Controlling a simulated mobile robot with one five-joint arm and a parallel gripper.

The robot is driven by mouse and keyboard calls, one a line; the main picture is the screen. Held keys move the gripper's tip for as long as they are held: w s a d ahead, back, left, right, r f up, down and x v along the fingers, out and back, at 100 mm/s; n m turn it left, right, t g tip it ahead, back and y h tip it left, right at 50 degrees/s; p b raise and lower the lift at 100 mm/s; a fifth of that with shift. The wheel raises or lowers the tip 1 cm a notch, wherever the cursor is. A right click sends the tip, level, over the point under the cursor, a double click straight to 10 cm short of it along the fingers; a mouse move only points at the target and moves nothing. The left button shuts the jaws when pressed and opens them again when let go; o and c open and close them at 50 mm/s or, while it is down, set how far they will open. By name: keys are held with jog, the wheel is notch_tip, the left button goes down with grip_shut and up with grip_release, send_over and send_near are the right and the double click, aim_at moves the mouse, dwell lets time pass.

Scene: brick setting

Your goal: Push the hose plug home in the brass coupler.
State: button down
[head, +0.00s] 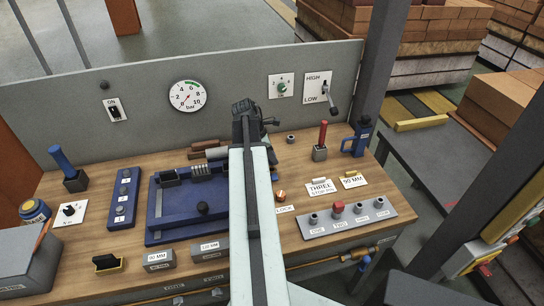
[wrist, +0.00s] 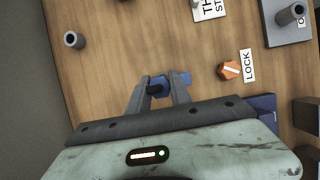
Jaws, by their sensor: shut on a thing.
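My gripper (wrist: 158,80) is shut on a small blue piece with a black end (wrist: 184,77), held between the fingertips above the wooden bench. I cannot tell whether this piece is the hose plug. In the head view my gripper (head: 245,110) is at the back middle of the bench, and my own arm hides what it holds. A brass pipe with fittings (head: 357,254) runs under the bench's front edge at the right, with a blue part (head: 364,263) beside it. It looks like the coupler's place, well away from my gripper. No plug seated there can be made out.
A blue fixture (head: 165,235) stands left of my arm. An orange LOCK knob (wrist: 229,70) and a grey tube (wrist: 74,40) stand near my gripper. A grey block with several posts (head: 348,220) is at the front right. A grey panel (head: 225,75) closes the back.

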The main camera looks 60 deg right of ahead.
jog(key=shift+f, duration=0.15)
jog(key=shift+f+b, duration=1.7)
jog(key=shift+b, duration=0.15)
jog(key=c, duration=0.7)
grip_release()
jog(key=shift+r, duration=0.1)
notch_tip(320, 180, up, 6)
jog(key=p, duration=0.6)
